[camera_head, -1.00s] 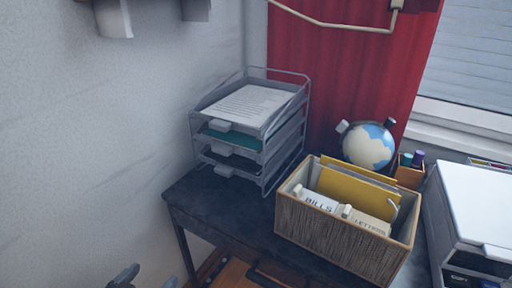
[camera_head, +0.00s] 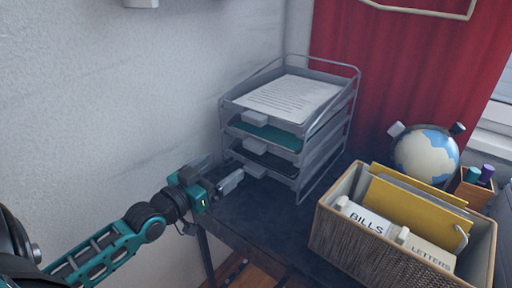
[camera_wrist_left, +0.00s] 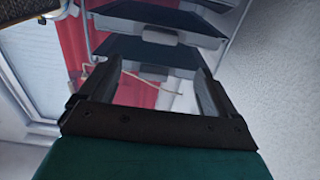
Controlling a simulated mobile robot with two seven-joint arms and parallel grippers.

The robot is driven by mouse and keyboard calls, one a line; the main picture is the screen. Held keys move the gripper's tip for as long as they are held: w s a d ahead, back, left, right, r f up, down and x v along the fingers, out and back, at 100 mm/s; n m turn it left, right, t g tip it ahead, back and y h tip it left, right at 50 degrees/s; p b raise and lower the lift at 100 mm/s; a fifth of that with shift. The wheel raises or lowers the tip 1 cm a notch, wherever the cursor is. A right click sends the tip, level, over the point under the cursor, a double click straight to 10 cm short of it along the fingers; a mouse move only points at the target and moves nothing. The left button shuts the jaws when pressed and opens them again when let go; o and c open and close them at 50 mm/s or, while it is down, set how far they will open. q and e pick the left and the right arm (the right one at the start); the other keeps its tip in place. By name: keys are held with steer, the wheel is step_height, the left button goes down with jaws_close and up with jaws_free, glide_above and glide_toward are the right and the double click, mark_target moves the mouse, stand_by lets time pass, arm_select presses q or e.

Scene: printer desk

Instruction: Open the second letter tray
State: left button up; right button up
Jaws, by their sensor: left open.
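A grey wire letter tray rack (camera_head: 325,160) stands at the back of the desk with stacked trays. The top tray holds white printed paper (camera_head: 288,98). Below it a tray holds a teal sheet (camera_head: 268,132), and a darker tray lies lower. Grey front tabs show one above another, the middle tab (camera_head: 256,146) and the lowest tab (camera_head: 256,171) among them. All trays look pushed in. My left gripper (camera_head: 232,181) is open and empty, just left of and slightly below the lowest tab. In the left wrist view its fingers (camera_wrist_left: 160,78) are spread beneath the dark tray undersides (camera_wrist_left: 160,50).
A wicker box (camera_head: 375,255) with files marked BILLS and LETTERS stands to the right of the rack. A globe (camera_head: 426,155) and a pen holder (camera_head: 473,188) stand behind it. The wall (camera_head: 110,110) is close on the left. Bare desk (camera_head: 265,215) lies before the rack.

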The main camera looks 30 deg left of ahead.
mark_target(251, 147)
arm_select(q)
steer(key=w, duration=0.3)
steer(key=w+b, duration=0.1)
steer(key=w, duration=0.3)
steer(key=w+d, duration=0.1)
steer(key=w, duration=0.3)
steer(key=shift+w, duration=0.25)
steer(key=shift+c, duration=0.2)
steer(key=c, duration=1.4)
